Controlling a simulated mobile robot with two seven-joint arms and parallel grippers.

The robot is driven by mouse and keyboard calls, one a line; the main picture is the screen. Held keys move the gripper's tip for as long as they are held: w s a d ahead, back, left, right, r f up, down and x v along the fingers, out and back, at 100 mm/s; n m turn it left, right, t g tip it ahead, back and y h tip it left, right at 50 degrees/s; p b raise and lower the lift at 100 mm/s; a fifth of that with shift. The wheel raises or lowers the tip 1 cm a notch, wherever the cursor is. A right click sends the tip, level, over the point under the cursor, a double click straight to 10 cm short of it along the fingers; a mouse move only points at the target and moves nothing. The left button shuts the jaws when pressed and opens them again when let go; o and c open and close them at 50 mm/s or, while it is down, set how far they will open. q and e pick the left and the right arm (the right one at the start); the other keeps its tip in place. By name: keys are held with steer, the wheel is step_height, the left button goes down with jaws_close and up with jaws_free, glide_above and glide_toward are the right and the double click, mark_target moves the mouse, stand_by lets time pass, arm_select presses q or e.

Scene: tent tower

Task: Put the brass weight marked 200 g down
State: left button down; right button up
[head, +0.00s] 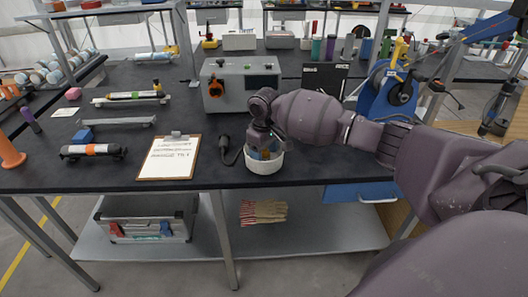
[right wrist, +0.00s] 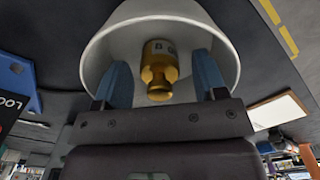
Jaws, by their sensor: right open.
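A brass weight (right wrist: 159,66) with a narrow neck and knob stands inside a white round bowl (head: 264,166); the bowl's pale inner wall also shows in the right wrist view (right wrist: 203,34). The dark mark on the weight is only partly visible and I cannot read it as 200 g. My right gripper (head: 264,150) reaches down into the bowl. In the right wrist view its two blue fingers (right wrist: 162,78) are open, one on each side of the weight, with visible gaps between. My left gripper is not in view.
A clipboard (head: 169,158) lies left of the bowl, with a dark handheld device (head: 230,150) between them. A grey box with an orange knob (head: 241,87) stands behind. A blue reel (head: 386,93) stands to the right. The table's front edge is close to the bowl.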

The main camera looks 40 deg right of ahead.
step_height(320, 180, up, 12)
steer(key=shift+f+p, duration=0.2)
steer(key=shift+p, duration=0.55)
steer(key=shift+r, duration=0.2)
